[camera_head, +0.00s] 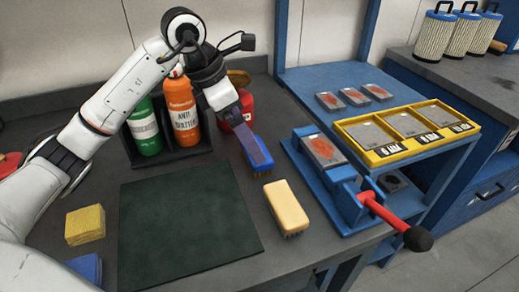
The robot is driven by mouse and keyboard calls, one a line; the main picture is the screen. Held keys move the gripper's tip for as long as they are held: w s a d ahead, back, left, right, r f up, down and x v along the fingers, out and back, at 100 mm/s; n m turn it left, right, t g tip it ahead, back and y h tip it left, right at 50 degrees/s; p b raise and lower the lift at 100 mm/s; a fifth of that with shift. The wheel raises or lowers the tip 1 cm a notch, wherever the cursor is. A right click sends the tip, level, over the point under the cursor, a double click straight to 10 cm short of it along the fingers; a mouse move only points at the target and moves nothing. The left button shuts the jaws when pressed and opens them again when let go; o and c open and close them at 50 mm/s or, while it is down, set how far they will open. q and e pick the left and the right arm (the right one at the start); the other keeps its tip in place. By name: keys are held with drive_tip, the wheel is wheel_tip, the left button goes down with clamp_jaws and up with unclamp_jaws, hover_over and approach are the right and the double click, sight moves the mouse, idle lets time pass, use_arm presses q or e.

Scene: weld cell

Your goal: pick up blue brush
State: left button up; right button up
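The blue brush (268,165) lies on the dark bench behind the cream brush, its bristles facing down. My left arm comes in from the left and reaches over the bottles. My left gripper (250,140) points down at the blue brush and overlaps it in the picture. The fingers partly hide the brush, and I cannot tell whether they are closed on it or just around it. My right gripper is not in view.
A cream brush (287,206) lies in front. A green bottle (145,128) and an orange bottle (182,112) stand in a dark holder beside a red container (246,103). A blue vise (340,190) with a red handle stands right. A dark mat (183,225) lies clear.

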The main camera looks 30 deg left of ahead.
use_arm(q)
drive_tip(key=x, duration=0.6)
drive_tip(key=shift+w+d+f+p, duration=0.1)
drive_tip(key=shift+w+f+p, duration=0.1)
drive_tip(key=shift+p, duration=0.1)
drive_tip(key=c, duration=1)
drive_tip(key=shift+r, duration=0.1)
wheel_tip(320, 180, up, 10)
